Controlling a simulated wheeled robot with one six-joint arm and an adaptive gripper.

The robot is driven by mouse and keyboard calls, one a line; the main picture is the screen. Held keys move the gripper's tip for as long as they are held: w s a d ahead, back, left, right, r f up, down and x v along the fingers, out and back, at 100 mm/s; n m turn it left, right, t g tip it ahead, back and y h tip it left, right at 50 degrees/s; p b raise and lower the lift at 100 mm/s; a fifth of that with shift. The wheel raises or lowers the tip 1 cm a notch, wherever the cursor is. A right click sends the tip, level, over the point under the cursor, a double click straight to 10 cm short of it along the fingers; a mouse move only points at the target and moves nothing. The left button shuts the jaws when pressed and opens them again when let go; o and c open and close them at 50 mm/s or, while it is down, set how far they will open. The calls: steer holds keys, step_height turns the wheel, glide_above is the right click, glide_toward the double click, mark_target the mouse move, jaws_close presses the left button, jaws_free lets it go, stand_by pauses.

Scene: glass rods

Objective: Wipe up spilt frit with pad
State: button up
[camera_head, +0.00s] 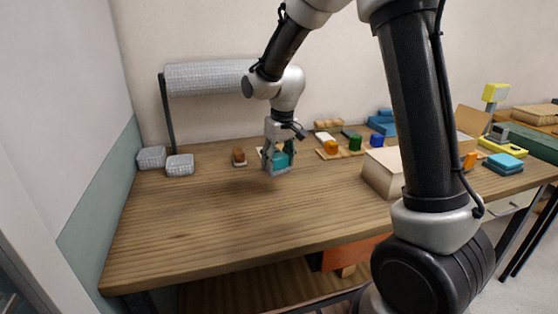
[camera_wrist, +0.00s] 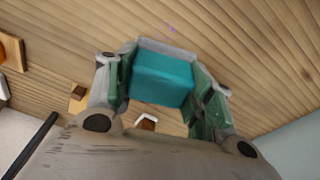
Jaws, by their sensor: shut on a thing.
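My gripper (camera_head: 278,160) is shut on a teal pad (camera_head: 281,161) with a pale grey underside, above the middle of the wooden table (camera_head: 200,215). In the wrist view the pad (camera_wrist: 162,78) sits between the two green-lined fingers of my gripper (camera_wrist: 165,85). Whether the pad touches the table is hard to tell. A tiny purple speck, perhaps frit (camera_wrist: 171,28), shows on the wood just beyond the pad's grey edge in the wrist view. I cannot make out frit in the head view.
A small brown block (camera_head: 238,157) stands left of my gripper. Two grey wrapped blocks (camera_head: 180,165) are farther left, near a grey roll (camera_head: 207,78). Orange, green and blue pieces (camera_head: 355,143) stand behind right. A cardboard box (camera_head: 383,173) is at right. The front-left table is clear.

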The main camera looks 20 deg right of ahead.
mark_target(277, 171)
steer(key=shift+w+f, duration=0.15)
steer(key=shift+f, duration=3.75)
steer(key=shift+s+a+r, duration=0.1)
steer(key=shift+s, duration=0.1)
steer(key=shift+c, duration=0.9)
steer(key=shift+s+f, duration=0.15)
steer(key=shift+s, duration=0.7)
steer(key=shift+s+f, duration=0.1)
steer(key=shift+s, duration=1.1)
steer(key=shift+w, duration=2.05)
steer(key=shift+w+r, duration=0.15)
steer(key=shift+w, duration=0.2)
steer(key=r, duration=0.2)
steer(key=shift+s+r, duration=0.25)
steer(key=shift+r, duration=0.1)
steer(key=shift+w+r, duration=0.15)
steer(key=shift+r, duration=2.45)
